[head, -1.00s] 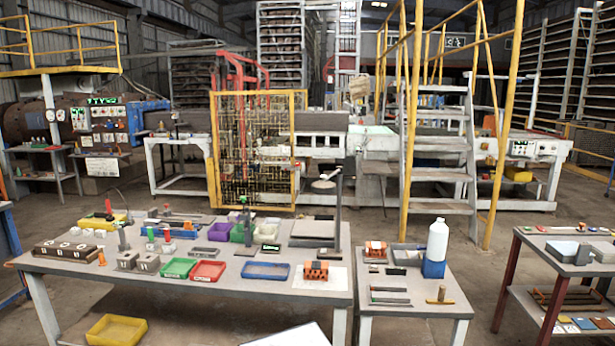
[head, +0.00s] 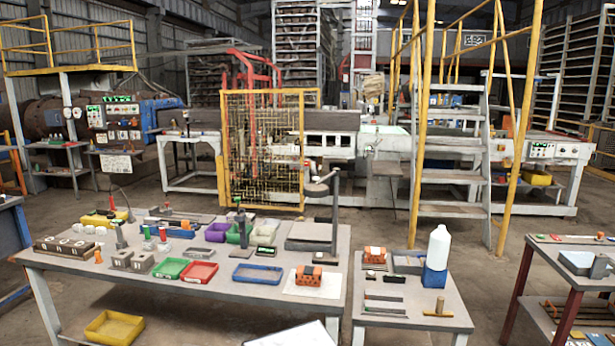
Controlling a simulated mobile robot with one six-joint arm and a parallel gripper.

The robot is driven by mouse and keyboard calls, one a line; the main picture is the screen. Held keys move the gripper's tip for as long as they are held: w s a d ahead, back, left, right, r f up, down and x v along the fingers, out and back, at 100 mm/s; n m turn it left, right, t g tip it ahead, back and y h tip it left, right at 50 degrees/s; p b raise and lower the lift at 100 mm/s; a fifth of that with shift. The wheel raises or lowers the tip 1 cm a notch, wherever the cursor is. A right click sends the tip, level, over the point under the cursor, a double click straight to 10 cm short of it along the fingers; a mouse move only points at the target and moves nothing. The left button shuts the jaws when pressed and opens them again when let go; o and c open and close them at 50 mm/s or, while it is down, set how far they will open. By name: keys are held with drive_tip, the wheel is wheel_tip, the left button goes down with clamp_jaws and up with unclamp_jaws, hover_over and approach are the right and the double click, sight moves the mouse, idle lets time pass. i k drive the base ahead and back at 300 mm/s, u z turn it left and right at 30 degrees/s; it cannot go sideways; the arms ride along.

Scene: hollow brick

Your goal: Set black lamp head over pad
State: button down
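A flat grey pad-like slab (head: 306,236) lies by the foot of the post. The head appears above this slab; I cannot tell how exactly it is lined up. A white sheet (head: 330,289) with an orange brick (head: 308,276) on it lies nearer the front edge. I cannot tell which of the two is the pad. My gripper is not in view.
The long table (head: 215,296) also carries green (head: 170,268), red (head: 199,272) and blue (head: 257,274) trays. A smaller table (head: 440,319) at right holds a white bottle (head: 438,247) and another orange brick (head: 375,255). A narrow gap separates the tables. A yellow bin (head: 114,328) sits below the long table.

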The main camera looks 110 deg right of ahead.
sight(316, 190)
drive_tip(key=u, duration=0.15)
drive_tip(key=k, duration=1)
drive_tip(key=z, duration=1.4)
drive_tip(key=i, duration=1)
drive_tip(key=z, duration=0.1)
drive_tip(key=k, duration=0.3)
drive_tip(key=z, duration=0.05)
